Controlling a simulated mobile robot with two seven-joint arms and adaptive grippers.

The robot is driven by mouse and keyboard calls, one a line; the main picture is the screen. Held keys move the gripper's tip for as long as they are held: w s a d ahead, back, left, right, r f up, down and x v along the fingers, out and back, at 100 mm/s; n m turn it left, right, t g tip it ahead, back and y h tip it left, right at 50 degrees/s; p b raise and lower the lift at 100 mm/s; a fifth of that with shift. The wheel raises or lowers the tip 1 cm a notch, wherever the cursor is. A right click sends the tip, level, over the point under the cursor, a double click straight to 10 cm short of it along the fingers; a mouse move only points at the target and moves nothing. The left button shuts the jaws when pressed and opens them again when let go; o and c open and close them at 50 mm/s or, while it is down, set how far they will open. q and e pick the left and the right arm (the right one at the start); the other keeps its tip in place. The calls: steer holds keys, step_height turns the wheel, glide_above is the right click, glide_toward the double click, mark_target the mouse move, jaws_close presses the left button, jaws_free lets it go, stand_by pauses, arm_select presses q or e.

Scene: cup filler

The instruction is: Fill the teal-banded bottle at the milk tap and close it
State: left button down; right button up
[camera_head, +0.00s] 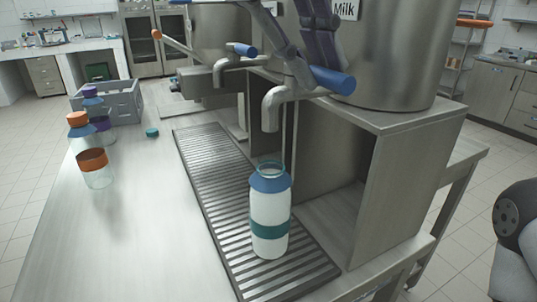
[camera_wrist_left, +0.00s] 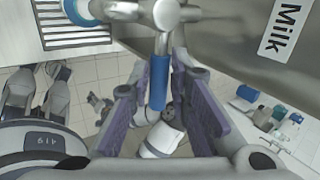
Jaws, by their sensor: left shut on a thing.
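The teal-banded bottle (camera_head: 270,215) stands upright on the drip grate below the milk tap (camera_head: 274,108). It has a blue shoulder and an uncapped mouth, and its body looks white. Its top also shows at the upper edge of the left wrist view (camera_wrist_left: 80,10). My left gripper (camera_head: 322,62) is shut on the blue handle (camera_head: 334,80) of the milk tap. The handle lies between the purple fingers in the left wrist view (camera_wrist_left: 158,88). A teal cap (camera_head: 152,132) lies on the table left of the grate. My right gripper is not in view.
An orange-banded jar (camera_head: 95,170), other bottles with orange and purple tops and a grey crate (camera_head: 125,103) stand at the left. A second tap (camera_head: 225,68) is farther back. The steel cabinet (camera_head: 410,170) bounds the right. The front-left table is clear.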

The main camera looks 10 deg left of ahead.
arm_select(q)
steer(key=c, duration=1.4)
jaws_free()
steer(key=shift+w+d+r, duration=0.1)
steer(key=shift+d+r, duration=0.05)
steer(key=shift+d, duration=0.05)
steer(key=shift+c, duration=0.2)
steer(key=shift+d, duration=0.1)
steer(key=v, duration=1.2)
